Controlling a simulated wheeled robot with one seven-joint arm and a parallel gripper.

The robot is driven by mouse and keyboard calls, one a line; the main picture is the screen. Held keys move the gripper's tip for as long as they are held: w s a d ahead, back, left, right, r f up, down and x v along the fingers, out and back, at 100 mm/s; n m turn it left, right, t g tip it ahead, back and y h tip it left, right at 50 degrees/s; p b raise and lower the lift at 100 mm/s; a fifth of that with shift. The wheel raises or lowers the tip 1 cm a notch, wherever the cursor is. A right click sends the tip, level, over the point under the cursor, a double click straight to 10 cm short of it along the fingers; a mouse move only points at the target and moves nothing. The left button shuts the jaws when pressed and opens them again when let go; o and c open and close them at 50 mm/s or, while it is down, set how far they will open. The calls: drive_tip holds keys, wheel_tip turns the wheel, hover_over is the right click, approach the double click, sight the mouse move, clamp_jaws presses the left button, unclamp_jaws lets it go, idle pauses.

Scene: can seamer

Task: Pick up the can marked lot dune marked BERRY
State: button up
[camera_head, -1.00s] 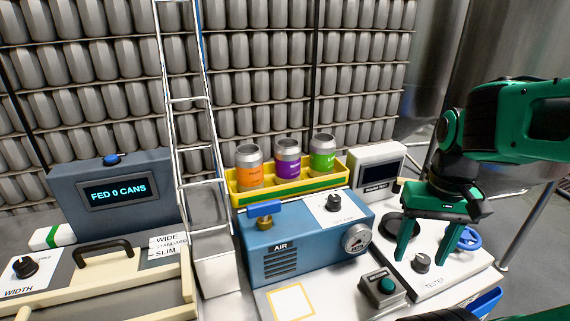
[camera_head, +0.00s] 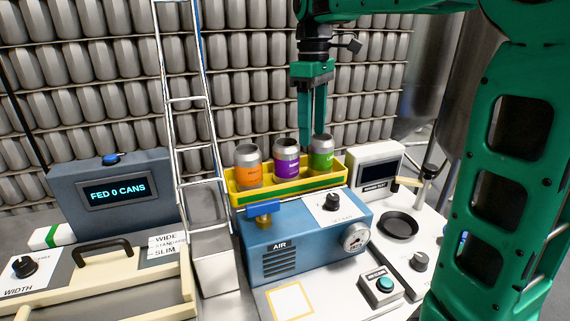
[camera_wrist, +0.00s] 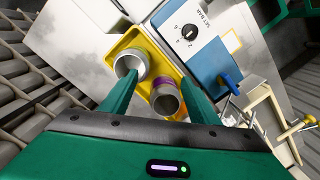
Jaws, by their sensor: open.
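The label words are too small to read surely, so I cannot confirm which is BERRY. My gripper (camera_head: 312,138) is open and points down, its fingers over the purple and green cans' end of the tray. In the wrist view the purple can (camera_wrist: 165,99) shows between the open fingers (camera_wrist: 160,85). Another can (camera_wrist: 130,64) is beside the left finger. The orange can is not visible there.
The blue AIR machine (camera_head: 290,250) has a blue valve handle (camera_head: 263,209) in front of the tray. A small display box (camera_head: 376,168) stands right of the tray.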

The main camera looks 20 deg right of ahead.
sight(290, 142)
drive_tip(key=a+n, duration=0.1)
drive_tip(key=n, duration=0.1)
drive_tip(key=w+a+f+n, duration=0.1)
drive_tip(key=a+n, duration=0.1)
drive_tip(key=w+a+n, duration=0.1)
drive_tip(key=n, duration=0.1)
drive_tip(key=shift+w+a+f+n+t, duration=0.25)
drive_tip(key=shift+n+t, duration=0.15)
drive_tip(key=f, duration=1)
drive_tip(key=shift+w+a+f, duration=0.15)
drive_tip(key=shift+a+f, duration=0.05)
drive_tip(key=shift+f, duration=0.2)
drive_tip(key=c, duration=0.7)
